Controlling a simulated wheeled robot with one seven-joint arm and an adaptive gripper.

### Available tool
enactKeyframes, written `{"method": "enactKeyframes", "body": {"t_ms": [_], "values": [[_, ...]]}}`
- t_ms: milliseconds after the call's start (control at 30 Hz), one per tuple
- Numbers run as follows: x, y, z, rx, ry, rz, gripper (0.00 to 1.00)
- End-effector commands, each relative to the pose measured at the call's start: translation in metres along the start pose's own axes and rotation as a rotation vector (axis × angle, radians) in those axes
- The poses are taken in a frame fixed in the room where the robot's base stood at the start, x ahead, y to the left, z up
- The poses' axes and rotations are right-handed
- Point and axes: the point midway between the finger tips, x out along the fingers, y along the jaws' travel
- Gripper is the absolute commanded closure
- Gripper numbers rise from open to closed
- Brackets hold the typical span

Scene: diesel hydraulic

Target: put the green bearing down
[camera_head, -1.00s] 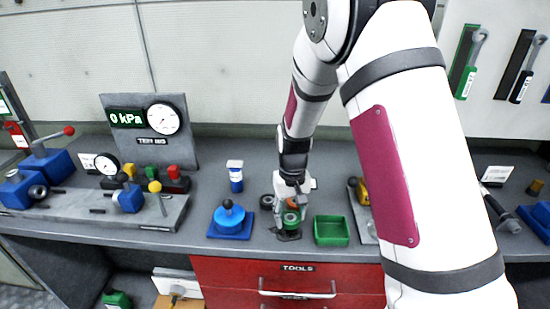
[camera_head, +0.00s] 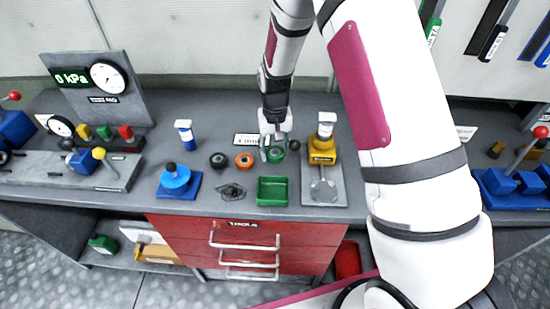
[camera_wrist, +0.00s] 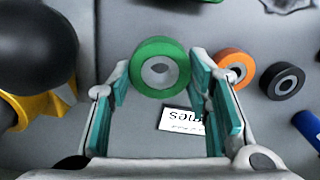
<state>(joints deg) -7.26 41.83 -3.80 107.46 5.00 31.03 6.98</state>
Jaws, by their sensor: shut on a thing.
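The green bearing (camera_head: 276,156) is between my gripper's (camera_head: 272,146) fingers, low over the grey bench behind the green tray (camera_head: 272,191). In the wrist view my gripper (camera_wrist: 160,85) is shut on the green bearing (camera_wrist: 146,56), which sits at the fingertips with its hole facing the camera. I cannot tell whether it touches the bench. A white label plate (camera_wrist: 182,121) lies on the bench just beside it. The orange bearing (camera_head: 244,161) and a black bearing (camera_head: 219,160) lie flat to the left, apart from it.
The yellow press-like device (camera_head: 322,152) stands close on the right. A black tangled piece (camera_head: 232,191) lies left of the tray. The blue base with a knob (camera_head: 177,182) and a blue-white bottle (camera_head: 185,134) stand farther left. Some bare bench lies around the label plate.

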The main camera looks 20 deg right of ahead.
Motion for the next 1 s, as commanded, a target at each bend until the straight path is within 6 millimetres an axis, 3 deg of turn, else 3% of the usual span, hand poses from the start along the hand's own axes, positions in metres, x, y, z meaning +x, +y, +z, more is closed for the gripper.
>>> {"method": "enactKeyframes", "body": {"t_ms": [333,767,800,900,1000], "values": [[0.04,0.0,0.0,0.0,0.0,0.0,0.85],[0.047,0.0,-0.001,0.0,0.002,-0.001,0.85],[0.047,0.0,-0.001,0.0,0.002,-0.001,0.53],[0.047,0.0,-0.001,0.0,0.002,-0.001,0.35],[0.047,0.0,-0.001,0.0,0.002,-0.001,0.35]]}}
